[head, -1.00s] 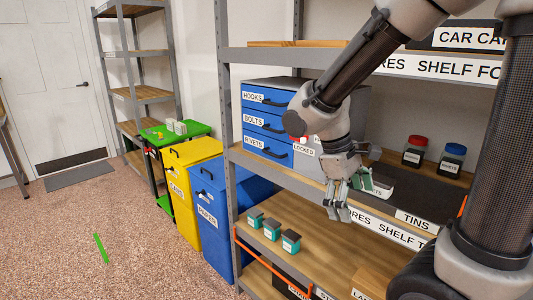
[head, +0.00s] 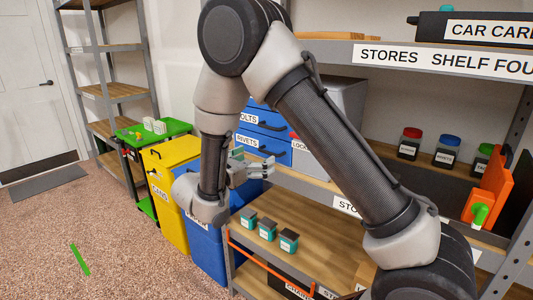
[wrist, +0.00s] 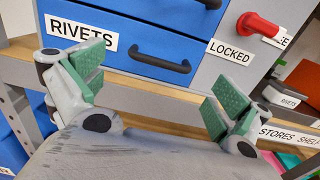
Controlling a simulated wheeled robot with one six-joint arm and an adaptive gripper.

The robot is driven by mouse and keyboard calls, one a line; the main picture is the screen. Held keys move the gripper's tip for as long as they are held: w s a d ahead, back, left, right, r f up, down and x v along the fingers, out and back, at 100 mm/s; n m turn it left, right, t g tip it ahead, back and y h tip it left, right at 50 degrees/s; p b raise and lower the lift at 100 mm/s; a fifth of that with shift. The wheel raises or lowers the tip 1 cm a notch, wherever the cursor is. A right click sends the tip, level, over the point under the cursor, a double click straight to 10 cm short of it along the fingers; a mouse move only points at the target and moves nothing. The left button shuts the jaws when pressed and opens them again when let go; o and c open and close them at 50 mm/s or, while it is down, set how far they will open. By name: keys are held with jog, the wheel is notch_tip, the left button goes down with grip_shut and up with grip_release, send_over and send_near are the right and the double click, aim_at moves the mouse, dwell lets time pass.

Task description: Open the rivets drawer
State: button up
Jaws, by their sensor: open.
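The rivets drawer (head: 274,153) is the lowest blue drawer I see in the steel chest, and its front looks flush. In the wrist view, the rivets drawer (wrist: 122,38) bears a white RIVETS label at left, and its black bar handle (wrist: 160,61) is in clear sight. My gripper (head: 266,169) is in front of the chest, partly hidden by my arm in the head view. In the wrist view, my gripper (wrist: 155,88) has its green-padded fingers wide apart, empty, one either side of the handle's line and short of it.
A grey panel with a LOCKED label (wrist: 231,52) and a red knob (wrist: 258,26) is right of the drawer. The shelf edge (wrist: 180,95) runs below the chest. Blue and yellow bins (head: 170,168) stand at left. Small teal-labelled tins (head: 267,230) sit on the lower shelf.

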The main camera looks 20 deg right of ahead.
aim_at(267, 153)
jog(key=x, duration=0.6)
jog(key=shift+s, duration=0.1)
jog(key=c, duration=1.4)
jog(key=v, duration=1.7)
jog(key=shift+a, duration=0.15)
jog(key=shift+r, duration=0.1)
